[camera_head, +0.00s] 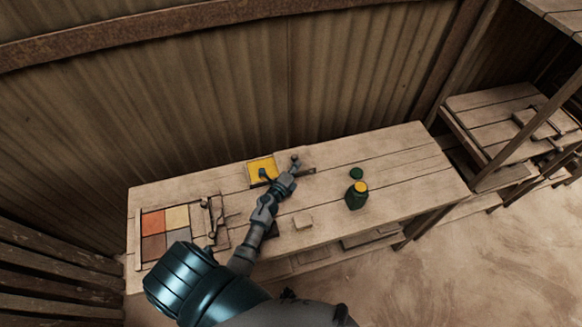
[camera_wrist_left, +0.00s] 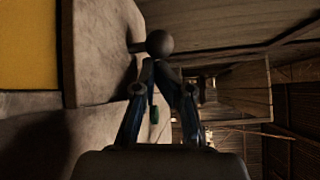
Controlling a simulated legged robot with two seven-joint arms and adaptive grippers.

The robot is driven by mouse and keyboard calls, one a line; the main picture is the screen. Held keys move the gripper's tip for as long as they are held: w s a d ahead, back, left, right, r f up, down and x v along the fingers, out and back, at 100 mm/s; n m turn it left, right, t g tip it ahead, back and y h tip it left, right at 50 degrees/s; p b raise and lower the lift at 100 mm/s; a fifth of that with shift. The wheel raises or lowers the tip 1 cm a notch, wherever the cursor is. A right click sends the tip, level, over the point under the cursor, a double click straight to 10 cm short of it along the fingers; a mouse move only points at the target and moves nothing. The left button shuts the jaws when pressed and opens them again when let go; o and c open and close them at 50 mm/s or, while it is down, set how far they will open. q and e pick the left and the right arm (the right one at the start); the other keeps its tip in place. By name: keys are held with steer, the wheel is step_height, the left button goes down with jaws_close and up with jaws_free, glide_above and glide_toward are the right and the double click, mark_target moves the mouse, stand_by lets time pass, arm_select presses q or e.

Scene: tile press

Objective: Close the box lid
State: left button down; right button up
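A small box (camera_head: 262,169) with a yellow face or inside stands near the back edge of the table; its yellow part (camera_wrist_left: 28,45) also fills the upper left of the left wrist view. A dark round knob (camera_wrist_left: 160,43) on a short stem sticks out beside it, and it also shows in the head view (camera_head: 295,158). My left gripper (camera_head: 291,170) reaches over the table to this knob. In the left wrist view its fingers (camera_wrist_left: 160,64) converge to their tips right at the knob; whether they grip it is unclear. The arm hides part of the box area. My right gripper is not in view.
A tray of coloured tiles (camera_head: 165,230) with a lever device (camera_head: 214,220) lies at the table's left. A green jar (camera_head: 356,198) with a yellow top and a green round lid (camera_head: 356,173) stand to the right. The table's right end is clear. A shelf (camera_head: 500,120) stands beyond it.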

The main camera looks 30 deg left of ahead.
arm_select(q)
steer(key=shift+w+a, duration=0.15)
steer(key=shift+w, duration=0.05)
steer(key=s+a, duration=0.8)
steer(key=shift+s+f, duration=0.2)
steer(key=shift+s, duration=0.05)
steer(key=shift+s+a, duration=0.2)
steer(key=shift+a, duration=0.15)
steer(key=shift+d, duration=0.2)
steer(key=shift+s+d+r, duration=0.1)
steer(key=shift+r, duration=0.35)
step_height(320, 180, up, 9)
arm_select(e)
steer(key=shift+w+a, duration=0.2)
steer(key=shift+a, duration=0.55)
